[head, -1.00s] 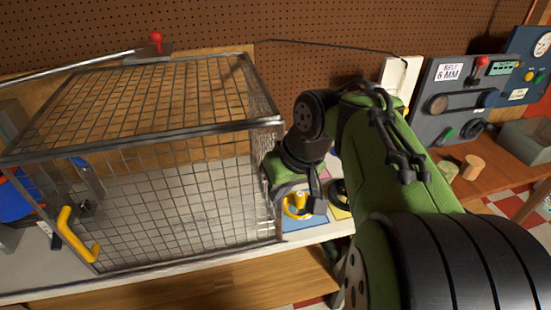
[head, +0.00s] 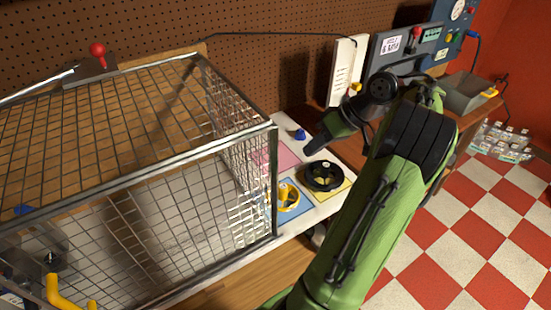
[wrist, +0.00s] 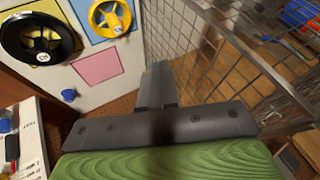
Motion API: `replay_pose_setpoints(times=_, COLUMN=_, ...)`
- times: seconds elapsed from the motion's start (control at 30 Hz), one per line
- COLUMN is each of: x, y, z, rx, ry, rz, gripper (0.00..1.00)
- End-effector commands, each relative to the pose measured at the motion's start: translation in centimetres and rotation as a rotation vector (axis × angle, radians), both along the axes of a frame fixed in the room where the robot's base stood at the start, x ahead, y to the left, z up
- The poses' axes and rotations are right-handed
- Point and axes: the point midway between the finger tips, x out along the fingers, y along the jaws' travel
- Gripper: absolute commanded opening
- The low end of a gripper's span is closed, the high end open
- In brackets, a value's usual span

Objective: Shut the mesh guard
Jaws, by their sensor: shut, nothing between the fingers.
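The mesh guard (head: 165,165) is a metal-framed wire cage on the bench, filling the left of the head view. A yellow handle (head: 62,294) shows at its lower front left, partly cut off by the picture edge. I cannot tell whether the guard is fully shut. My gripper (head: 314,146) is to the right of the cage, apart from it, above the far end of the coloured squares. In the wrist view the gripper's dark fingers (wrist: 158,84) are together and empty, with the mesh (wrist: 225,75) to their right.
A yellow rotor (head: 288,197) and a black rotor (head: 323,176) lie on coloured squares right of the cage. A blue knob (head: 299,134) and a white panel (head: 346,72) stand behind. A red-knobbed lever (head: 97,50) is behind the cage. Checkered floor (head: 450,230) is open at right.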

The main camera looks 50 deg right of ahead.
Motion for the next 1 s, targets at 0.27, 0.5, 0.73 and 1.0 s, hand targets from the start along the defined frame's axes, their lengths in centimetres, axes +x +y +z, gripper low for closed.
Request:
replay_pose_setpoints(times=0.27, x=3.1, y=2.3, z=-5.8, rx=0.001, ry=0.002, rz=0.005, gripper=0.0)
replay_pose_setpoints(times=0.5, x=5.1, y=5.1, z=-7.8, rx=-0.003, ry=0.0, rz=0.004, gripper=0.0)
replay_pose_setpoints(times=0.73, x=5.6, y=7.0, z=-7.4, rx=-0.001, ry=0.0, rz=0.002, gripper=0.0)
replay_pose_setpoints(times=1.0, x=5.6, y=7.0, z=-7.3, rx=0.0, ry=0.001, rz=0.001, gripper=0.0)
